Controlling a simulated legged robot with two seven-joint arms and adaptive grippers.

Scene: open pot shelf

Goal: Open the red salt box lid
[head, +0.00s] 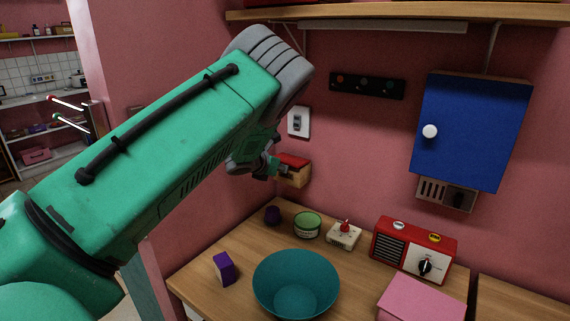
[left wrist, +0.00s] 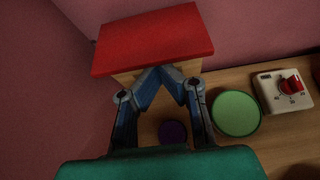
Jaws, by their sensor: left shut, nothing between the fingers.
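The salt box (head: 295,178) is a small wooden box on the pink wall, above the counter's far left corner. Its red lid (head: 295,160) lies down over the top. In the left wrist view the red lid (left wrist: 150,40) fills the upper middle, with a strip of the wooden body (left wrist: 188,67) below its front edge. My left gripper (head: 275,166) is at the box's left side in the head view, shut and empty. In the left wrist view its fingertips (left wrist: 161,70) meet just under the lid's front edge; whether they touch it I cannot tell. My right gripper is not in view.
Below on the wooden counter are a purple cup (head: 272,215), a green tin (head: 307,225), a white timer (head: 344,235), a teal bowl (head: 296,288) and a red radio (head: 414,248). A blue cabinet (head: 470,130) hangs at right. A switch (head: 299,121) sits above the box.

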